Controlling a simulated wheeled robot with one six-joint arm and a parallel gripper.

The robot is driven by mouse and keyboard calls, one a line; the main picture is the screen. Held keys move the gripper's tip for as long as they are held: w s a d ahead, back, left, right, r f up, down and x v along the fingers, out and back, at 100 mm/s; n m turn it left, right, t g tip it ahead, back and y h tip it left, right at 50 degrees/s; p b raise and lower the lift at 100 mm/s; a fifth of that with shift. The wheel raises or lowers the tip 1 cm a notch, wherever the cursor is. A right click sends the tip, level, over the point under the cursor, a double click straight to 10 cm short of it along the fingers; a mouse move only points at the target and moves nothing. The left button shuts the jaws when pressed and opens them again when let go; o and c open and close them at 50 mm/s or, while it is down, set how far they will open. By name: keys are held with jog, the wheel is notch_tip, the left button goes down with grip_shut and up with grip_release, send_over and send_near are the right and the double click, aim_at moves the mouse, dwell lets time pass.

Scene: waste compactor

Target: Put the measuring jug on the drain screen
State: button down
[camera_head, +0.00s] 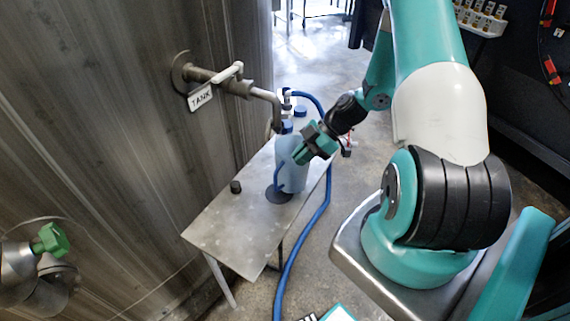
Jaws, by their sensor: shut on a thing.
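The measuring jug (291,172) is a pale blue, translucent, upright vessel over the metal table. My gripper (304,152) reaches in from the right and is shut on the jug's upper right side. A dark round disc (279,197), which looks like the drain screen, lies flat on the table directly below the jug. The jug's lower end overlaps the disc's far part in the picture. I cannot tell whether the jug touches the disc or hangs just above it.
A pipe with a tap and a TANK sign (201,97) juts from the left wall, its spout just behind the jug. A blue hose (318,213) runs along the table's right side. The table's near part (225,232) is clear.

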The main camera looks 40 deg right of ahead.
aim_at(279, 167)
jog(key=a, duration=0.1)
jog(key=w+a, duration=0.1)
jog(key=a, duration=0.1)
jog(key=shift+w+a+r+p, duration=0.1)
jog(key=shift+w+a+p, duration=0.1)
jog(key=shift+p, duration=0.2)
jog(key=shift+w+a+f, duration=0.15)
jog(key=shift+a+f, duration=0.05)
jog(key=shift+a, duration=0.25)
jog(key=shift+f+p, duration=0.65)
jog(key=shift+f, duration=1.05)
jog(key=c, duration=1.2)
grip_release()
jog(key=shift+c, duration=0.2)
jog(key=b+v, duration=0.3)
jog(key=v, duration=0.9)
jog(key=shift+r, duration=0.1)
